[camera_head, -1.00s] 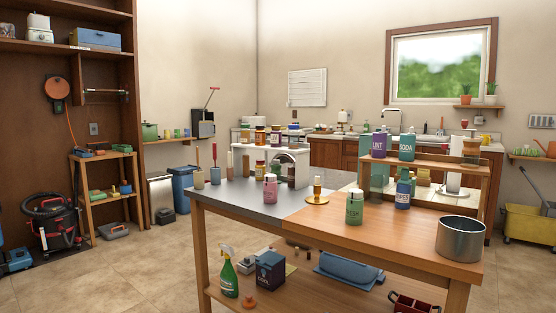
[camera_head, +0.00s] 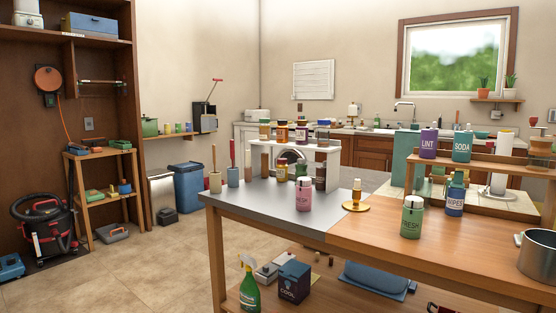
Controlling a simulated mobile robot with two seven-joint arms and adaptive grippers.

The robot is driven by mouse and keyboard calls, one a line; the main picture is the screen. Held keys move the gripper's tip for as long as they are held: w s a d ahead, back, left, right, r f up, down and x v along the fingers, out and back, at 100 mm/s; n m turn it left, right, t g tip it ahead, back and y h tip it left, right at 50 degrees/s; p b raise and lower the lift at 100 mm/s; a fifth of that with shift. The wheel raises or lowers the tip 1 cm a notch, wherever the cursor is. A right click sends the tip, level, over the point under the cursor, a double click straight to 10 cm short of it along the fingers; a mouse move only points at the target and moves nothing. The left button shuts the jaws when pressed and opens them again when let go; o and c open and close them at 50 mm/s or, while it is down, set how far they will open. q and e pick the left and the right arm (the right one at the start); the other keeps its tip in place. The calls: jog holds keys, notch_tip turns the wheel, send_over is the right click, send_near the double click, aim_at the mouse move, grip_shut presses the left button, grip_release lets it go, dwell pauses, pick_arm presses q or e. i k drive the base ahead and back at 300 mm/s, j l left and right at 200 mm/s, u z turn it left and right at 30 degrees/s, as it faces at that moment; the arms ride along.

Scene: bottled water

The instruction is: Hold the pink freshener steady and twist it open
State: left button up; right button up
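The pink freshener (camera_head: 303,194) is a small pink bottle with a pale lid and a "FRESH" label. It stands upright on the grey metal part of the table (camera_head: 262,205), near its front edge. Its lid looks to be on. A green bottle (camera_head: 411,217), also labelled "FRESH", stands on the wooden part to the right. Neither of my grippers is in view.
A brass stand (camera_head: 356,197) is between the two fresheners. A blue wipes bottle (camera_head: 455,194) and a steel pot (camera_head: 539,256) are to the right. A white rack (camera_head: 333,162) with several bottles stands behind. The floor (camera_head: 150,262) on the left is clear.

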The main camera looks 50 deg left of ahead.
aim_at(303, 181)
jog(key=j, duration=0.9)
jog(key=j+z, duration=0.1)
jog(key=j, duration=0.75)
jog(key=k+j+z, duration=0.1)
jog(key=j, duration=0.8)
jog(key=k+j, duration=0.1)
jog(key=j, duration=0.75)
